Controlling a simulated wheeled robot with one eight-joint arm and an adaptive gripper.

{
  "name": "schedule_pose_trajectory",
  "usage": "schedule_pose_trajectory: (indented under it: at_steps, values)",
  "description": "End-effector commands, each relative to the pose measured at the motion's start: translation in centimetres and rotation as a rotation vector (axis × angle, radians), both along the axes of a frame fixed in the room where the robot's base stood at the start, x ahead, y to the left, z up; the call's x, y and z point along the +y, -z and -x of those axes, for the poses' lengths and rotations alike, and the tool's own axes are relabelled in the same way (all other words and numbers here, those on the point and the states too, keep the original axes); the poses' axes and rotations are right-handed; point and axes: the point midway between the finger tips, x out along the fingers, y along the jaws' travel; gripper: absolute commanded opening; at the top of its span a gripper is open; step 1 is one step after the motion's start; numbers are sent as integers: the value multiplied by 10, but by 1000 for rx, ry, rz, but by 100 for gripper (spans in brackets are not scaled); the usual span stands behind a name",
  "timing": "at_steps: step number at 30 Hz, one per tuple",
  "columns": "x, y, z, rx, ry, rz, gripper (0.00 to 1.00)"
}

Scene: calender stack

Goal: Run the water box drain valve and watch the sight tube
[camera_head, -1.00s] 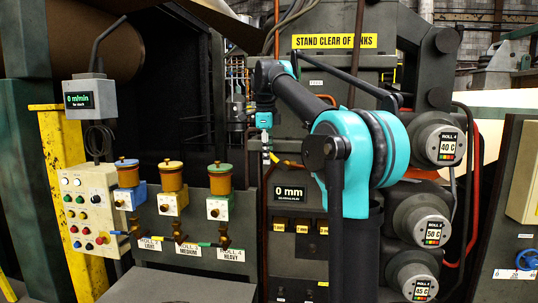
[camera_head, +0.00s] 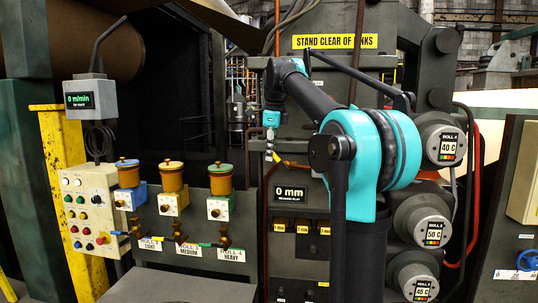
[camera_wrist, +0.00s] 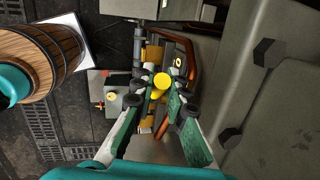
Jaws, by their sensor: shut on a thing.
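In the wrist view my gripper (camera_wrist: 166,83) is closed around a yellow, round-ended handle (camera_wrist: 162,80). The handle sits between the green-and-white fingers, beside copper-coloured piping (camera_wrist: 184,48). In the head view my gripper (camera_head: 270,150) hangs in front of the machine, left of my arm's teal joint. I cannot tell for sure which fitting is the drain valve. No sight tube can be made out with certainty.
Three lubricator cups (camera_head: 173,178) stand on the left panel. Grey roll ends (camera_head: 440,146) are at the right. A wooden barrel (camera_wrist: 52,55) and a bolted grey-green wall (camera_wrist: 270,110) flank the fingers in the wrist view.

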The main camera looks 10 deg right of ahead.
Motion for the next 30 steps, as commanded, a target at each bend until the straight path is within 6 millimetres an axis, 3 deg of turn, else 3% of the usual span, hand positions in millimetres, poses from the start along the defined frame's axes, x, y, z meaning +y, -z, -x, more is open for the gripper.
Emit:
schedule_pose_trajectory:
  at_steps: [18,30]
  values:
    - [-32,-17,9,-143,4,-429,0]
    - [-39,-19,12,-177,1,-537,0]
